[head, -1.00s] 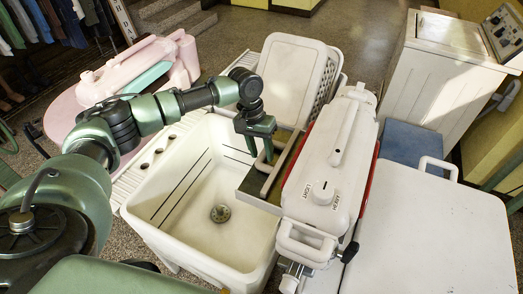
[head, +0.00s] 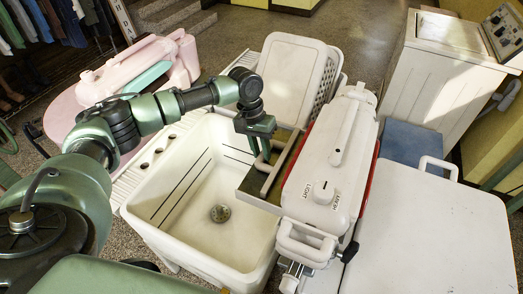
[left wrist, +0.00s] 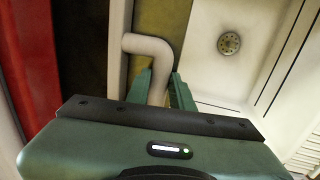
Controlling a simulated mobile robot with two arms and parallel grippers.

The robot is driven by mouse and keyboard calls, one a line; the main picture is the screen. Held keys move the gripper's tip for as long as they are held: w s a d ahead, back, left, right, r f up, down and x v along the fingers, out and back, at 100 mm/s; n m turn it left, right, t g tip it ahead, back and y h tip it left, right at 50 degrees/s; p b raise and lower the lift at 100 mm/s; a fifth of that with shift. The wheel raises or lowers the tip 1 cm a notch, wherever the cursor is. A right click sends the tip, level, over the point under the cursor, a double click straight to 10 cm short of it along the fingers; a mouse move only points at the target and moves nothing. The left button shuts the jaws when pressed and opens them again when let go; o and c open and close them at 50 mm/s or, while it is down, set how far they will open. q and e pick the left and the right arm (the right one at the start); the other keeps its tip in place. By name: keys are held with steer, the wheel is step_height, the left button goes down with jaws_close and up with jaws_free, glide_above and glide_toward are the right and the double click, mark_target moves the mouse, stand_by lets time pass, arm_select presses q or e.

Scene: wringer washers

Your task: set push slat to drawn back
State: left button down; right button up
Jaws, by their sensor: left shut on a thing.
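The push slat appears to be the pale grey-beige bar (head: 272,178) with a bent end, lying along the tray beside the white wringer (head: 325,170). I cannot see its full travel. My left gripper (head: 261,155) reaches down over the sink's right side, its fingers closed around the bar. In the left wrist view the bent end of the bar (left wrist: 148,46) passes between the green fingers of my left gripper (left wrist: 161,90). My right gripper is not in view.
The tray (head: 248,193) overhangs the white sink (head: 190,235). A lidded white basket (head: 293,75) stands behind. A white lid with a handle (head: 430,235) is at right, and a pink washer (head: 140,72) at left. The sink basin is empty around its drain.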

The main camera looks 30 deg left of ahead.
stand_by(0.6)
arm_select(q)
steer(key=shift+a, duration=0.25)
steer(key=a+p, duration=0.2)
steer(key=a, duration=0.5)
steer(key=shift+s, duration=0.15)
steer(key=c, duration=1.5)
jaws_free()
steer(key=shift+o, duration=1.3)
steer(key=shift+s, duration=0.1)
